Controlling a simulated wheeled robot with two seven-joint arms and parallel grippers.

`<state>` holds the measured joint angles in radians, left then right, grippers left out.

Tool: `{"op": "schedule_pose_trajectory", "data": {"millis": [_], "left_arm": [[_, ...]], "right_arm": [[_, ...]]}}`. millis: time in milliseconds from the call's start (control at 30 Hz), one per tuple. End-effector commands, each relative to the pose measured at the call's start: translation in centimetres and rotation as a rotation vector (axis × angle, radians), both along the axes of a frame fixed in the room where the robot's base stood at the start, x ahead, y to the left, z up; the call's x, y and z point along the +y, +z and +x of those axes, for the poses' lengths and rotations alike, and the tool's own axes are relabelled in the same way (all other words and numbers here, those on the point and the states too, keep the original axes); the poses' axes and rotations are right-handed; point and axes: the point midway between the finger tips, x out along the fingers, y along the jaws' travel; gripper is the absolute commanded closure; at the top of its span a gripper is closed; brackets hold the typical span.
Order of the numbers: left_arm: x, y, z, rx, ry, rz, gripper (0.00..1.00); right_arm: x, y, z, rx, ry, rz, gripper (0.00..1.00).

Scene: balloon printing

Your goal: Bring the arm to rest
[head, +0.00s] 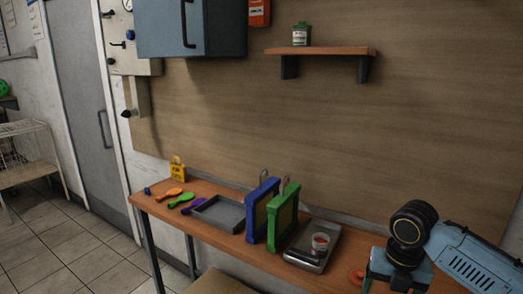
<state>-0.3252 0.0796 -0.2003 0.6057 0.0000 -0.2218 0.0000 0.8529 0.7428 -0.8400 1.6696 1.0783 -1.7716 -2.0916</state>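My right arm (465,255) comes in from the lower right, its blue links and black joint over the right end of the wooden table (215,245). I cannot make out the fingers of my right gripper. My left arm and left gripper are out of view. On the table a blue frame (262,210) and a green frame (283,216) stand upright side by side. A grey tray (218,214) lies to their left. Orange, green and purple balloons (181,200) lie left of the tray.
A shelf (320,51) holds a green-lidded jar (301,35). A grey cabinet (190,28) hangs on the wall. A yellow item (178,168) stands at the table's back left.

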Motion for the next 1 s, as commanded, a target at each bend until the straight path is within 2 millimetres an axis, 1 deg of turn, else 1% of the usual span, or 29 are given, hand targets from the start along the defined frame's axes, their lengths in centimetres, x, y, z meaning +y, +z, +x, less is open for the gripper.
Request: {"op": "schedule_pose_trajectory", "data": {"millis": [33, 100, 233, 300, 367, 467, 567, 600, 667, 700, 767, 800, 900, 1000], "left_arm": [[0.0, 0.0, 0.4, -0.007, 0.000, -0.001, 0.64], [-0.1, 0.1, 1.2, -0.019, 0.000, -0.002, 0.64], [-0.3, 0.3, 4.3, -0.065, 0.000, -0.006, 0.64], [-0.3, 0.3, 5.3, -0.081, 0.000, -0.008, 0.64], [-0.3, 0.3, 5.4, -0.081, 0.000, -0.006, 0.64], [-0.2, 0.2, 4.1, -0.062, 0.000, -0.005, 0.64], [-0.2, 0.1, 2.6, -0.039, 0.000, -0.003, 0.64], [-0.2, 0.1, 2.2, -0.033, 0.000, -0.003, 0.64], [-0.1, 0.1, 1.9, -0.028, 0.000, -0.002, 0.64], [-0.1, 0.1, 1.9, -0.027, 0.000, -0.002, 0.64], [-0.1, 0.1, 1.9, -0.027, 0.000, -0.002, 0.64], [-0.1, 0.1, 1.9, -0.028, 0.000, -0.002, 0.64], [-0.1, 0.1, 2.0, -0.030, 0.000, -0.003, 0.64], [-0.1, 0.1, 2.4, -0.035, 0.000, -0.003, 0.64]], "right_arm": [[0.9, -0.9, -0.5, -0.002, -0.027, 0.009, 0.21], [1.9, -1.8, -1.0, -0.009, -0.076, 0.019, 0.21], [4.0, -3.7, -2.4, -0.022, -0.182, 0.051, 0.21], [5.3, -4.8, -3.4, -0.028, -0.256, 0.071, 0.21], [6.5, -5.8, -4.3, -0.033, -0.330, 0.095, 0.21], [8.7, -7.5, -6.5, -0.038, -0.502, 0.152, 0.21], [10.7, -9.0, -9.1, -0.036, -0.736, 0.223, 0.21], [11.4, -9.5, -10.1, -0.032, -0.840, 0.254, 0.21], [12.0, -10.0, -11.6, -0.025, -1.002, 0.295, 0.21], [12.2, -10.3, -12.6, -0.018, -1.115, 0.321, 0.21], [12.3, -10.7, -14.1, -0.007, -1.291, 0.356, 0.21], [12.2, -10.9, -15.1, -0.002, -1.412, 0.377, 0.21], [11.4, -11.2, -17.5, 0.009, -1.693, 0.414, 0.21], [10.3, -11.4, -19.3, 0.008, -1.918, 0.434, 0.21]]}}
